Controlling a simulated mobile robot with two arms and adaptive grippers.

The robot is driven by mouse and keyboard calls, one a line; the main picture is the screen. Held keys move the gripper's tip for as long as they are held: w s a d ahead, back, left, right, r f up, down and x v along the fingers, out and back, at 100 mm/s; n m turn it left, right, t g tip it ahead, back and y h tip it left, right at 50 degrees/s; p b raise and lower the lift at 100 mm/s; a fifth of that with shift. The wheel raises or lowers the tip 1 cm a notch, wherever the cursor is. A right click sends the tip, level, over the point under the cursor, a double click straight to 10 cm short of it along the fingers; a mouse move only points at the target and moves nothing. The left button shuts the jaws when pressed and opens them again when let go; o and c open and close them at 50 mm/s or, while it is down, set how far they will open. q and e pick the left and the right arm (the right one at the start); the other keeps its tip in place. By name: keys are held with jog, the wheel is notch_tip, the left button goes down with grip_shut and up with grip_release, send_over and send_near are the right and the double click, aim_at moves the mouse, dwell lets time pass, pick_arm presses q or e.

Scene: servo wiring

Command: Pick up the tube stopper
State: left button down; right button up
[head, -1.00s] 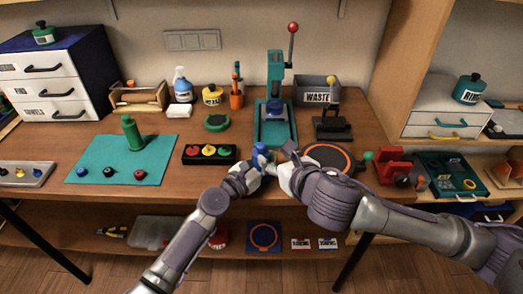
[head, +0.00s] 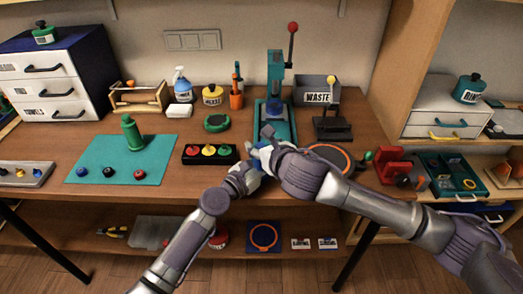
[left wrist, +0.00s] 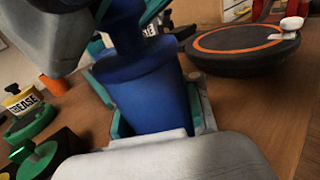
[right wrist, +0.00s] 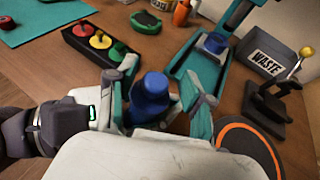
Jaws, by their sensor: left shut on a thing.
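A blue tube (left wrist: 150,90) with a narrower upper part stands in my left gripper (head: 255,163), whose fingers are shut on its sides in the left wrist view. In the right wrist view the tube's rounded blue top (right wrist: 152,84), which looks like the stopper, sits between the fingers of my right gripper (right wrist: 156,92). Those fingers are open, with a gap visible on each side of the blue top. In the head view the two grippers meet at the table's front middle and hide most of the tube. The seam between tube and stopper cannot be made out.
A teal press (head: 275,85) with a red-knobbed lever stands behind the grippers. A black round pad with an orange ring (head: 330,157) lies close to the right. A button box (head: 208,153) lies to the left, with a waste bin (head: 316,89) at the back.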

aim_at(262, 144)
jog(key=c, duration=0.7)
notch_tip(262, 144, up, 10)
jog(key=shift+r, duration=0.1)
pick_arm(q)
jog(key=c, duration=0.7)
grip_release()
